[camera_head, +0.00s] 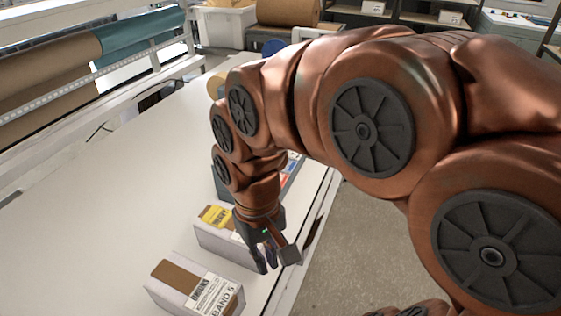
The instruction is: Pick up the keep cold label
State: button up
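I cannot make out a label that reads as keep cold. A dark tray (219,186) stands on the white table behind my wrist, and small blue and red printed pieces (287,170) show at its right side. Their wording is too small to read, and my arm hides much of the tray. My gripper (265,264) points down beside the right end of a box with a yellow label (216,215), near the table's right edge. No object is visible in it. The dark fingers overlap in this view, so their opening is unclear.
A nearer box (184,283) carries white labels, one reading "BAND 5". The white table (90,210) is clear to the left. Brown and teal rolls (140,35) hang on a rack at the back left. Bare floor (355,235) lies right of the table.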

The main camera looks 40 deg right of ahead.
jog(key=shift+m, duration=0.8)
jog(key=w, duration=0.3)
jog(key=w+d+r, duration=0.1)
jog(key=w, duration=0.2)
jog(key=w+d+r+b, duration=0.1)
jog(key=w, duration=0.2)
jog(key=shift+w+d+r, duration=0.1)
jog(key=shift+w+d, duration=0.1)
jog(key=w+d+f+m+t+b, duration=0.1)
jog(key=w+d+f+m+b, duration=0.15)
jog(key=w+d+m, duration=1.2)
jog(key=shift+w+d+f+n+p, duration=0.5)
jog(key=shift+w+d+f+n, duration=0.15)
jog(key=shift+d+f+n, duration=0.4)
jog(key=shift+w+d+f+n+p, duration=0.5)
jog(key=shift+w+d+f+n, duration=0.15)
jog(key=shift+d+f, duration=0.55)
jog(key=shift+w+d+f+n+p, duration=0.55)
jog(key=shift+d+f+n, duration=0.45)
jog(key=shift+d, duration=0.3)
jog(key=shift+w, duration=0.1)
grip_shut()
jog(key=shift+r, duration=0.15)
